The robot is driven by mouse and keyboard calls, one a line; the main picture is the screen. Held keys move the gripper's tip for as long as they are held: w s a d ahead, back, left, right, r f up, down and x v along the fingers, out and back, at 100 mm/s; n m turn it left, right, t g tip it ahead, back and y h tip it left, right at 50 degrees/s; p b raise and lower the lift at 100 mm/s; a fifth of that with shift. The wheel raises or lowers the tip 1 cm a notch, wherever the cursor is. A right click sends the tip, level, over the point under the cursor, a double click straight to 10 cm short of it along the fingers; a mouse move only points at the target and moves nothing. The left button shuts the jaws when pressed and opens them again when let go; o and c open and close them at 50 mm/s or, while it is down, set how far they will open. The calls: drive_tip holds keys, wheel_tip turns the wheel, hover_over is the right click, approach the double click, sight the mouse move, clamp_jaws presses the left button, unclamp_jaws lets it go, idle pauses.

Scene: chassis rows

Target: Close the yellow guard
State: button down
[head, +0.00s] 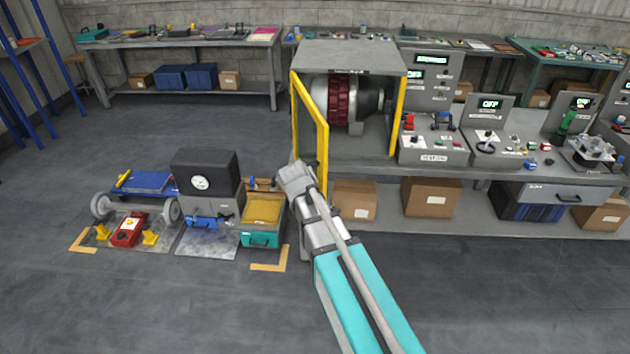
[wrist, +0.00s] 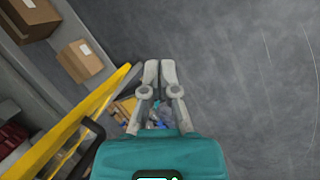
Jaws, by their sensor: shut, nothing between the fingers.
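The yellow guard (head: 325,140) is a framed door at the left side of a grey machine housing (head: 350,55). It stands swung open towards me, and a dark red and grey rotor (head: 340,100) shows inside the housing. My gripper (head: 293,172) is low beside the guard's lower part in the head view, where its fingertips are hard to make out. In the wrist view my gripper (wrist: 160,70) is shut and empty, with the yellow guard (wrist: 75,120) just to its left. A dark bar, perhaps a handle, shows near the guard. I cannot tell whether they touch.
Left of my arm, a wheeled cart (head: 150,182), a black gauge box (head: 205,175) and a teal drawer unit (head: 262,240) stand on the floor. Cardboard boxes (head: 430,197) sit on the shelf below the bench. Control panels (head: 433,150) stand right of the housing. The front floor is clear.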

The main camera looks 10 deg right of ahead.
drive_tip(key=w+a+r+n+t+h+p, duration=0.1)
drive_tip(key=w+a+r+n+h+p, duration=0.3)
drive_tip(key=w+a+r+n, duration=0.6)
drive_tip(key=shift+w+h+p, duration=0.4)
drive_tip(key=shift+w+h, duration=0.1)
drive_tip(key=shift+w, duration=0.25)
drive_tip(key=shift+d+f, duration=0.15)
drive_tip(key=shift+f, duration=0.05)
drive_tip(key=b, duration=0.7)
approach(323, 192)
drive_tip(key=a+f+x, duration=0.1)
drive_tip(key=x, duration=0.4)
drive_tip(key=shift+d, duration=1.05)
